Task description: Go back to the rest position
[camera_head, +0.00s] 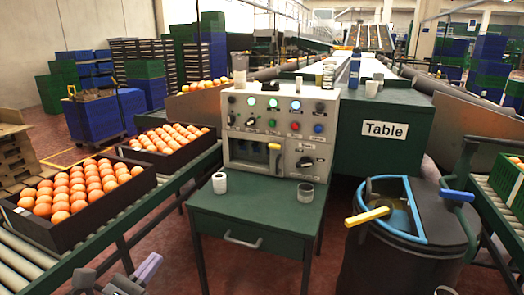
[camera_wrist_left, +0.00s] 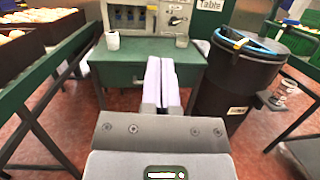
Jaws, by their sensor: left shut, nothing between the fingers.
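My left gripper (camera_head: 148,269) is low at the left of the head view, over the floor beside the conveyor frame. In the left wrist view its two pale fingers (camera_wrist_left: 162,72) are together with nothing between them. They point toward the green desk (camera_wrist_left: 125,72) and appear in front of it, apart from any object. The fingers look clear of the black bin to their right. My right gripper cannot be made out in either view.
Two black crates of oranges (camera_head: 73,193) (camera_head: 170,138) stand on the left roller conveyor. A control panel (camera_head: 280,135), a white cup (camera_head: 219,183) and a glass (camera_head: 306,192) are on the green desk (camera_head: 258,215). A black bin (camera_head: 400,255) stands at right.

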